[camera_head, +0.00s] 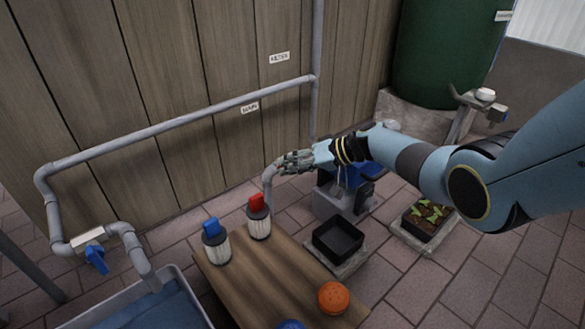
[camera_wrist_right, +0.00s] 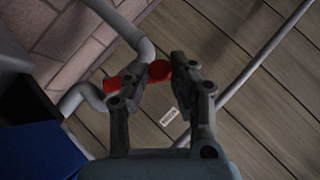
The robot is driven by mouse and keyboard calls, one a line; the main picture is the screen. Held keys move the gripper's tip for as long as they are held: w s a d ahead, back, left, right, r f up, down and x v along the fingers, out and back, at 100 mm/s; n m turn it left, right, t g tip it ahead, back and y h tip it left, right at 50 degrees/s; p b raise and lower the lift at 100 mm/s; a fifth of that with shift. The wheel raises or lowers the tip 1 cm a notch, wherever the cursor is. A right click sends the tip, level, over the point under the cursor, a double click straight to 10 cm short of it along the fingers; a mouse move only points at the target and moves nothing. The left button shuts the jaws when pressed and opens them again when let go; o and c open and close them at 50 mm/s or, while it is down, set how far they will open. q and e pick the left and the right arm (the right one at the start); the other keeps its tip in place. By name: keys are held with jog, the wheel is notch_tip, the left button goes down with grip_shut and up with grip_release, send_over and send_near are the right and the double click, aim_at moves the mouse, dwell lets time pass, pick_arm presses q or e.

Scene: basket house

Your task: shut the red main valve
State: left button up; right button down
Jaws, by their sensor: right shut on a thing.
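The red main valve shows in the right wrist view as a round red part (camera_wrist_right: 158,71) between my fingers and a red piece (camera_wrist_right: 111,84) beside the left finger. It sits by a bent grey pipe (camera_wrist_right: 143,48). My right gripper (camera_wrist_right: 155,82) is shut on the red valve; the contact itself is partly hidden by the fingers. In the head view my right gripper (camera_head: 286,162) is at the top of a short bent grey pipe (camera_head: 268,185), and it hides the valve there. My left gripper is not in view.
A blue valve (camera_head: 96,258) sits on the left pipe above a grey basin (camera_head: 172,270). A wooden bench (camera_head: 265,285) holds a red-topped filter (camera_head: 259,222), a blue-topped filter (camera_head: 216,246) and an orange ball (camera_head: 333,298). A black tray (camera_head: 338,238) and a planter (camera_head: 425,222) stand right.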

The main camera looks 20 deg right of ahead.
jog(key=c, duration=1.1)
grip_release()
jog(key=v, duration=1.2)
jog(key=shift+a, duration=0.1)
